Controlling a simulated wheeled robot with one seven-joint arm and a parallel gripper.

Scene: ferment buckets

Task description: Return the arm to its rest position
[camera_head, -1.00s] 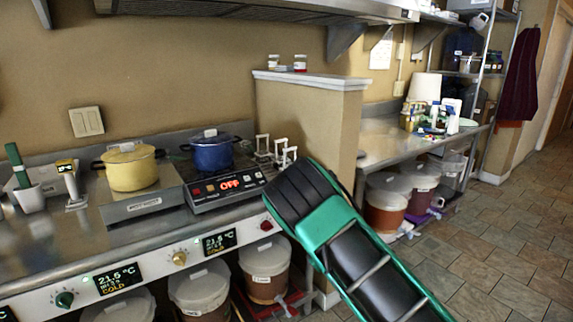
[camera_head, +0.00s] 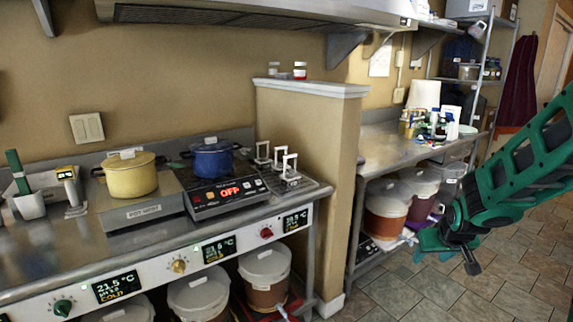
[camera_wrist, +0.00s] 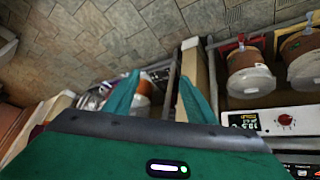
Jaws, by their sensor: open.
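My gripper (camera_head: 450,256) is at the right of the head view, on the green and black arm that comes in from the right edge. It hangs over the tiled floor in front of the shelved bench and holds nothing. In the wrist view, the two green fingers of my gripper (camera_wrist: 158,97) stand apart with nothing held between them. Part of the arm is cut off by the right edge of the head view.
The counter (camera_head: 75,235) holds a yellow pot (camera_head: 131,176) and a blue pot (camera_head: 212,158) on a hotplate marked OFF. Lidded buckets (camera_head: 265,272) stand below. A partition wall (camera_head: 308,170) divides the benches. The tiled floor (camera_head: 510,265) at right is open.

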